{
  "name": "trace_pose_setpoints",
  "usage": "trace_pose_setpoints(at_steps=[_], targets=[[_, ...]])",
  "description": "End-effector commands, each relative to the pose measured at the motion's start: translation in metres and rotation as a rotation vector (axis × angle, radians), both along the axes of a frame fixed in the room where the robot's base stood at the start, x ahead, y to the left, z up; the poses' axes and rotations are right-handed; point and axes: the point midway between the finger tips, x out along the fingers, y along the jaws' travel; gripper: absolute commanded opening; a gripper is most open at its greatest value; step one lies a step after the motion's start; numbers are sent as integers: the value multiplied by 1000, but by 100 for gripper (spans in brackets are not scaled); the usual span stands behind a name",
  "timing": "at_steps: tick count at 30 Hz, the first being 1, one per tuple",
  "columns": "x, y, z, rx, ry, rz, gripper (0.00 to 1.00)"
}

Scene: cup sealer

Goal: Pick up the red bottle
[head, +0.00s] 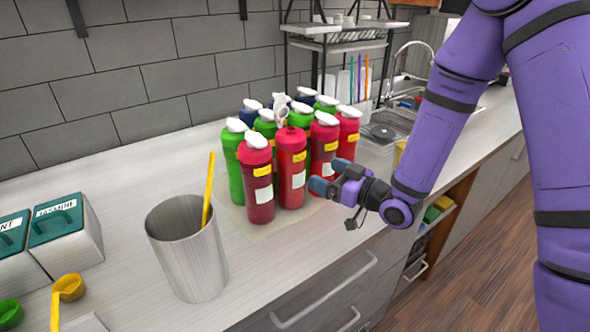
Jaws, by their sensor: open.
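Several red bottles stand upright in a cluster on the counter, with green and dark blue ones among and behind them. The front left red bottle (257,182) has a white cap and a yellow label. Another red bottle (291,170) stands to its right, with a red top. A third red bottle (322,146) stands farther right, close to my gripper. My gripper (325,176) is at the right front side of the cluster, low beside the bottles. It is open and holds nothing that I can see. Whether its fingertips touch a bottle I cannot tell.
A metal cup (188,250) with a yellow stick stands front left. Green-lidded containers (66,232) and a yellow scoop (68,288) lie at far left. A rack (335,38) and a sink (400,122) are behind right. The counter left of the bottles (130,180) is clear.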

Motion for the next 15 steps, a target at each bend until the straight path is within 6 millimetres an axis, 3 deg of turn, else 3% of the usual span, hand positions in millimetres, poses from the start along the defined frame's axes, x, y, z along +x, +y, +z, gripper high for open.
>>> trace_pose_setpoints(at_steps=[6, 15], targets=[[21, 26, 0, 0, -1, 1, 90], [35, 43, 2, 0, -1, 0, 90]])
